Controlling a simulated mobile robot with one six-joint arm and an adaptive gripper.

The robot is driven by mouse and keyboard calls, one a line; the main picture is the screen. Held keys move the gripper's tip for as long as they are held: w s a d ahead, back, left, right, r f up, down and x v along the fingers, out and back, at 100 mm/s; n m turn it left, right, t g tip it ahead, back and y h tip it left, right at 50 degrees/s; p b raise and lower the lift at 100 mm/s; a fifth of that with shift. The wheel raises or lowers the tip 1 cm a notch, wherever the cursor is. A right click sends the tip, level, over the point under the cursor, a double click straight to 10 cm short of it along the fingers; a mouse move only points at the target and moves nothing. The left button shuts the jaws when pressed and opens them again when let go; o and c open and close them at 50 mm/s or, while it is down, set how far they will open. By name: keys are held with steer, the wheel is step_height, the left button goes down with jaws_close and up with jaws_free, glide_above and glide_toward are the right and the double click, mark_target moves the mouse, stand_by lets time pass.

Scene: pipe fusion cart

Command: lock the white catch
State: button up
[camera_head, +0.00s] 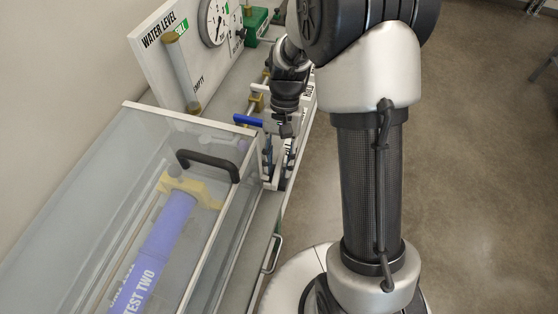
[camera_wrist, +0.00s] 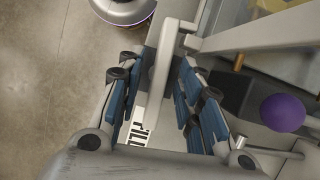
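A pale, whitish upright piece (camera_wrist: 164,62), which looks like the white catch, stands between the fingertips of my gripper (camera_wrist: 157,68) in the wrist view. The blue-padded fingers are spread on both sides of it, with a visible gap on the left. On the right it is close to the finger, and I cannot tell if they touch. In the head view my gripper (camera_head: 278,168) hangs down at the front side of the cart, beside the clear tank's far right corner. The catch cannot be made out clearly there, behind the fingers and arm.
A clear tank (camera_head: 232,215) with a black handle (camera_head: 208,164) and purple pipe (camera_head: 168,226) is at left. A blue lever (camera_head: 248,120) sits close to my wrist. A gauge (camera_head: 213,20) and water-level panel stand behind. A purple knob (camera_wrist: 283,112) is right of my fingers.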

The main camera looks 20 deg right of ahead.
steer(key=shift+c, duration=0.3)
jaws_close()
steer(key=shift+r+m+y+p, duration=0.1)
steer(key=shift+m+y+p, duration=0.2)
steer(key=shift+m+p, duration=0.35)
steer(key=shift+o, duration=0.3)
jaws_free()
